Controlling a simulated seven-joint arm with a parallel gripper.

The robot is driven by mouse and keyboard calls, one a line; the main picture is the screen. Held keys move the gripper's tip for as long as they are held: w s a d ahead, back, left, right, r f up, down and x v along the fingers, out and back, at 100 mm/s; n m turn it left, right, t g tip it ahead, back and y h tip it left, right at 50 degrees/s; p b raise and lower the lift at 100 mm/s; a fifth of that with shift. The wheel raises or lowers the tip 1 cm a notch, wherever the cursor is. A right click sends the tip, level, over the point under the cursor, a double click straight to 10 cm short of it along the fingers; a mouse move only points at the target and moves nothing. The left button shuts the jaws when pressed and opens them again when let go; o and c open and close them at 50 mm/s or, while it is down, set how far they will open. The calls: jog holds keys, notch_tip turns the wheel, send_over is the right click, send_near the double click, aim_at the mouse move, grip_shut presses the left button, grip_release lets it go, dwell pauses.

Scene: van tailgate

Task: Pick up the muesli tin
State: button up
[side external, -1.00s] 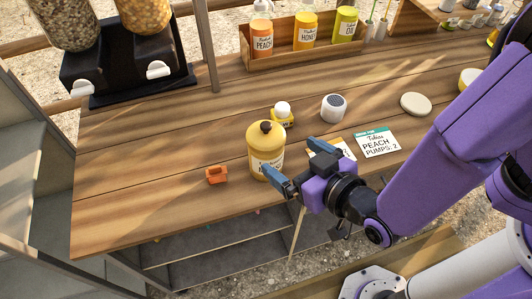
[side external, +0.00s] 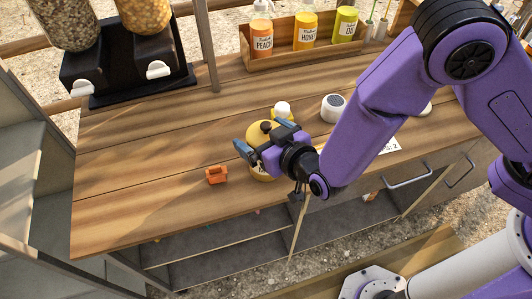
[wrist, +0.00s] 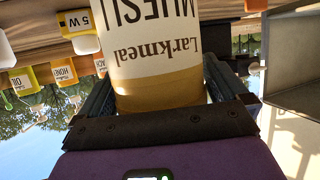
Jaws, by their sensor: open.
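The muesli tin (side external: 262,173) is a yellow, upright canister with a dark knob on its lid, standing on the wooden counter. In the wrist view the tin (wrist: 155,55) fills the middle, its "Larkmeal MUESLI" label upside down. My gripper (side external: 264,138) is open at the tin's upper part, with one blue finger on each side of it. In the wrist view the fingers flank the tin. The gripper hides much of the tin in the side view, and I cannot tell whether either finger touches it.
A small orange object (side external: 216,175) lies left of the tin. A yellow item with a white top (side external: 283,110) stands close behind it. A white cylinder (side external: 333,107) is to the right. A bottle rack (side external: 282,60) and black dispenser stand (side external: 125,75) are at the back. The left counter is clear.

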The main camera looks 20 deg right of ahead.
jog(key=c, duration=1.9)
jog(key=shift+o, duration=0.2)
jog(key=shift+r, duration=0.1)
jog(key=shift+r, duration=0.75)
jog(key=s+d+r, duration=0.9)
jog(key=d+r, duration=0.1)
jog(key=r, duration=0.1)
jog(key=shift+s+r, duration=0.2)
jog(key=shift+s, duration=0.2)
